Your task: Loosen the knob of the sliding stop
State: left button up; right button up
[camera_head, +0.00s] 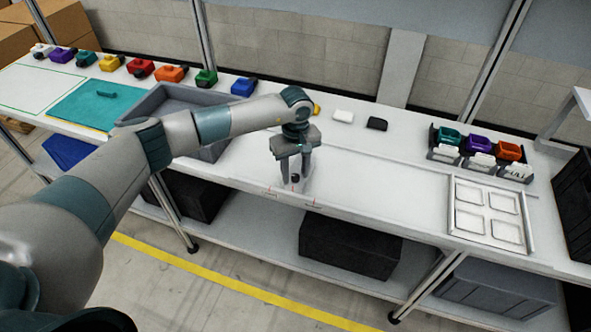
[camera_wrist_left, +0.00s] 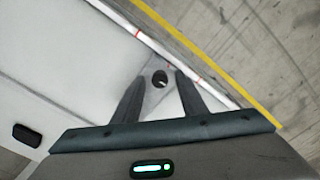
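A small black knob (camera_head: 295,178) with a light pointer mark sits near the front edge of the white bench. It also shows in the left wrist view (camera_wrist_left: 160,78), on a light grey plate between the finger lines. My left gripper (camera_head: 296,178) points down over the knob with its two fingers apart, one on each side. In the left wrist view the fingers (camera_wrist_left: 158,92) are open, with gaps between them and the knob. Whether the fingertips are level with the knob I cannot tell. The sliding stop's other parts are not clear. My right gripper is not in view.
Red marks (camera_head: 313,205) lie on the bench's front edge near the knob. A grey bin (camera_head: 160,103) stands left behind my arm. A white block (camera_head: 343,116) and a black block (camera_head: 376,124) lie behind. A white tray (camera_head: 452,222) is at right. The bench between is clear.

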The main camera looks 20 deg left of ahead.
pick_arm(q)
grip_shut()
